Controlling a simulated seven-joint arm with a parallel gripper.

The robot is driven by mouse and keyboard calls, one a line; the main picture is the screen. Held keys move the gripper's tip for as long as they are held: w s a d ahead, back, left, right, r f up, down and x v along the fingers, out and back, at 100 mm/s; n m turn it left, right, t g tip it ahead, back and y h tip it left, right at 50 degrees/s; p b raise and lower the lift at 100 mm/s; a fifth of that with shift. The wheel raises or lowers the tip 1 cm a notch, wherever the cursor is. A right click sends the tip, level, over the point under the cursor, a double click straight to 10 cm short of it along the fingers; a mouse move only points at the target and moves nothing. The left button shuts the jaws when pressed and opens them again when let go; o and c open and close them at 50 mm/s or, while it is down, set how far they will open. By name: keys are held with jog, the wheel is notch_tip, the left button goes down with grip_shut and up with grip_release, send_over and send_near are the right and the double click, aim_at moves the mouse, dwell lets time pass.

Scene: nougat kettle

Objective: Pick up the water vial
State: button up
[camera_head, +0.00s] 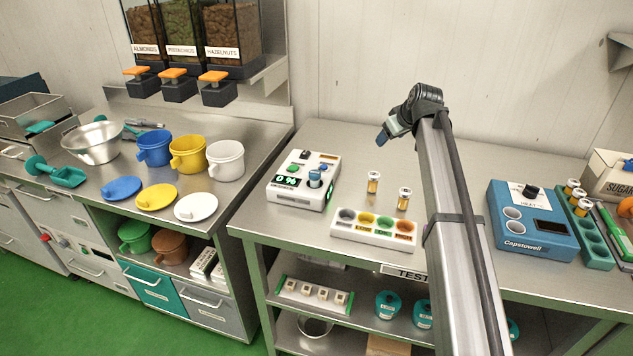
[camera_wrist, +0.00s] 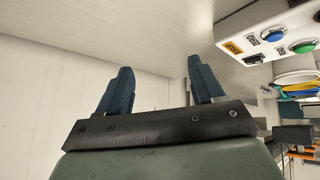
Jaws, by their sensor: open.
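I cannot tell which container is the water vial. Two small vials with pale caps and amber contents, one vial (camera_head: 373,183) and another vial (camera_head: 404,198), stand upright on the steel table behind the white rack (camera_head: 372,243) with coloured wells. A blue-topped piece (camera_head: 314,175) sits in the white meter (camera_head: 283,196); I cannot tell whether it is a vial. My gripper (camera_head: 381,139) is above the table, higher than the vials and apart from them. In the wrist view my gripper (camera_wrist: 160,85) has its two blue fingers spread, with nothing between them.
The meter's buttons show in the wrist view (camera_wrist: 268,42). A blue Capstowell device (camera_head: 535,230) and a green rack (camera_head: 590,240) with vials stand at the right. Jugs, lids and a steel bowl (camera_head: 92,142) fill the left counter. Clear table lies behind the vials.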

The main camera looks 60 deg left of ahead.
jog(key=s+a+r+n+g+h, duration=0.1)
jog(key=s+a+n+h, duration=0.15)
jog(key=s, duration=0.45)
jog(key=s+a+r+n+h, duration=0.1)
jog(key=s+n+h, duration=0.15)
jog(key=s, duration=0.45)
notch_tip(320, 180, up, 3)
jog(key=n+h, duration=0.2)
jog(key=n, duration=0.1)
send_over(315, 172)
jog(key=shift+g, duration=0.3)
jog(key=f, duration=0.7)
jog(key=shift+s+d, duration=0.2)
jog(key=shift+d, duration=0.05)
jog(key=shift+w+a+f, duration=0.1)
jog(key=shift+f, duration=1.5)
jog(key=shift+a+f, duration=0.1)
jog(key=shift+f, duration=1.45)
jog(key=c, duration=1.2)
jog(key=shift+r, duration=0.15)
